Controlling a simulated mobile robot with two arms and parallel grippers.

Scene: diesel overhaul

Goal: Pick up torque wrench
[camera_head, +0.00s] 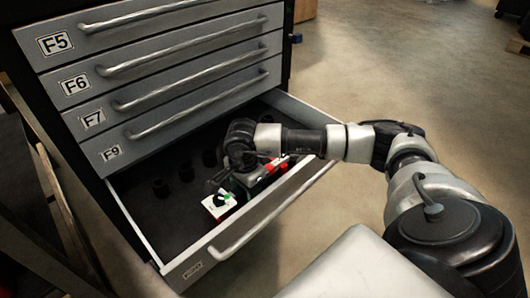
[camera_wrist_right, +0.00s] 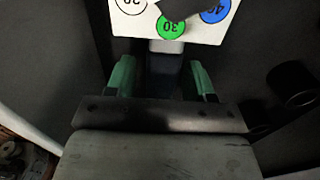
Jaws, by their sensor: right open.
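A red tool (camera_head: 275,168), which may be the torque wrench, lies in the open drawer, partly hidden behind my right arm. My right gripper (camera_head: 222,182) reaches down into the drawer beside it. In the right wrist view the jaws (camera_wrist_right: 163,75) are open, with green pads on both sides of a dark bar-like piece (camera_wrist_right: 163,62). I cannot tell whether this piece belongs to the wrench. My left gripper is not in view.
A white card (camera_wrist_right: 195,32) with numbered coloured circles lies just beyond the jaws; a white piece (camera_head: 217,207) shows in the drawer. Dark round sockets (camera_wrist_right: 292,82) stand nearby. The drawer front (camera_head: 250,228) and the closed drawers (camera_head: 175,60) bound the space.

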